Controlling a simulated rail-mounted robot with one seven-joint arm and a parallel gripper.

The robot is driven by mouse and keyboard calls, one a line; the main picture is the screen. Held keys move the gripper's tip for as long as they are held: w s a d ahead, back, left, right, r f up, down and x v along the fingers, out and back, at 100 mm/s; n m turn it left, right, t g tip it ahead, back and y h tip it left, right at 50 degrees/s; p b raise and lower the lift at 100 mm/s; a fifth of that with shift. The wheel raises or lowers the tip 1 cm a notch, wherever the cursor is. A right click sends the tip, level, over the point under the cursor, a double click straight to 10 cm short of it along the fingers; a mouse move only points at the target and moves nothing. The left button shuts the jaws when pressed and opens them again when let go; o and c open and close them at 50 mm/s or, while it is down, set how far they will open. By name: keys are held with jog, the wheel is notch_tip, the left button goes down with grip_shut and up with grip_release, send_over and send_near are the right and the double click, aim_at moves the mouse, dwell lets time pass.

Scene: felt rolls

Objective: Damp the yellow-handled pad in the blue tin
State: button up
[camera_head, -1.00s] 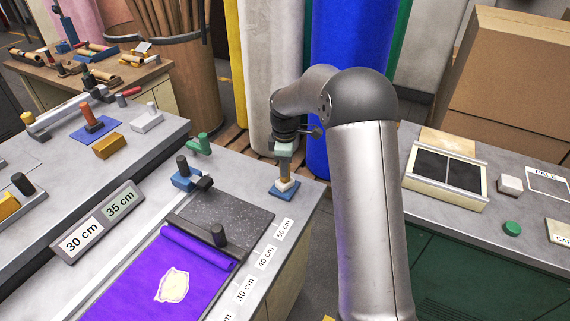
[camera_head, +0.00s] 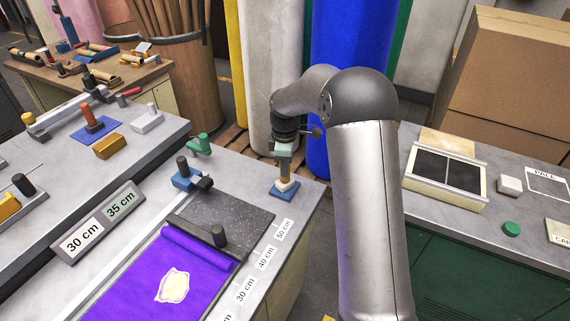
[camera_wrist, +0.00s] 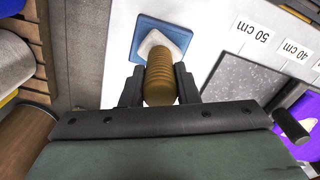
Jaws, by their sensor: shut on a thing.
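The pad has a ribbed yellow-brown handle (camera_wrist: 160,78) and a white base (camera_wrist: 163,46). My gripper (camera_wrist: 159,90) is shut on the handle, with one finger on each side. In the head view my gripper (camera_head: 285,163) points down at the far right corner of the left bench, and the pad (camera_head: 288,184) is below it. The small square blue tin (camera_head: 283,194) sits on the bench under the pad; it also shows in the wrist view (camera_wrist: 145,27). The white base lies within the tin's outline, at or just above its inside; I cannot tell whether it touches.
A dark speckled slab (camera_head: 238,210) and purple felt (camera_head: 150,285) with a cream patch lie left of the tin. A blue block with a black knob (camera_head: 187,178) and a green clamp (camera_head: 199,144) stand nearby. Tall felt rolls (camera_head: 268,60) stand behind. A gap separates the right bench (camera_head: 430,225).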

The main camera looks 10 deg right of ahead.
notch_tip(320, 180, up, 6)
jog(key=p, duration=0.3)
jog(key=shift+f, duration=0.15)
dwell(0.5)
jog(key=s+f+m, duration=0.1)
jog(key=s+m, duration=1)
jog(key=m, duration=0.3)
jog(key=shift+f, duration=0.15)
